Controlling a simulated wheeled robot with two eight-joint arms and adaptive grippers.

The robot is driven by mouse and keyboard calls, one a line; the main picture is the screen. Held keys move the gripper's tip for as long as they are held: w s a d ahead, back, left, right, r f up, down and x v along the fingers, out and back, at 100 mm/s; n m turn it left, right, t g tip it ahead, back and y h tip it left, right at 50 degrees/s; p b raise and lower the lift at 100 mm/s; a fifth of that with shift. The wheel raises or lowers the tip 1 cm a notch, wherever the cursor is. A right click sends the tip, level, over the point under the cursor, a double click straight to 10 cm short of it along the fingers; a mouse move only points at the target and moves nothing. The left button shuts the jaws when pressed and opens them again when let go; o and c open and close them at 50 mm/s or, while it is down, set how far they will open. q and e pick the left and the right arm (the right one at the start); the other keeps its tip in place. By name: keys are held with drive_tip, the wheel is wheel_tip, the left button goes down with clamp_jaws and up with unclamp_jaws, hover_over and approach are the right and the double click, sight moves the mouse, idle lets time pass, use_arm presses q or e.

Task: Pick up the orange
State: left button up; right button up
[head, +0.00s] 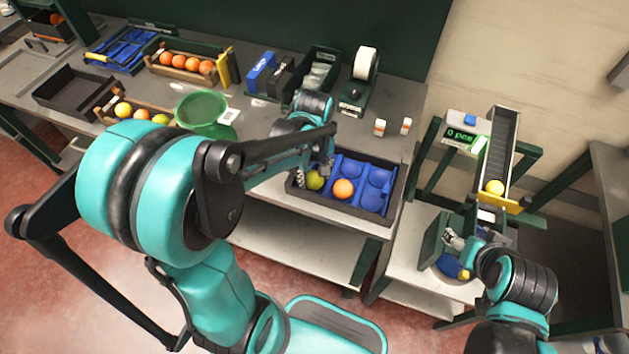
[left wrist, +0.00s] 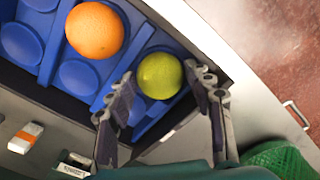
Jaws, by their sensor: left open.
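An orange (head: 343,189) sits in a cup of the blue insert in a dark tray (head: 372,222). It also shows in the left wrist view (left wrist: 95,30), outside my fingers. A yellow-green fruit (head: 315,179) sits in the cup beside it, at the tray's left end. My left gripper (head: 314,174) is over that end. In the left wrist view, its open fingers (left wrist: 160,75) stand on either side of the yellow-green fruit (left wrist: 160,76), with the fruit showing between them. My right gripper (head: 452,239) is at the lower right, by a blue bowl; its fingers are too small to read.
A green basket (head: 203,112) stands left of the tray, near crates of oranges (head: 185,63) and mixed fruit (head: 140,113). A tape roll (head: 365,65) and small boxes (head: 380,127) stand behind the tray.

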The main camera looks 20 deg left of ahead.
use_arm(q)
drive_tip(key=shift+c, duration=0.3)
drive_tip(key=c, duration=0.8)
drive_tip(key=shift+o, duration=0.2)
drive_tip(key=shift+r, duration=0.15)
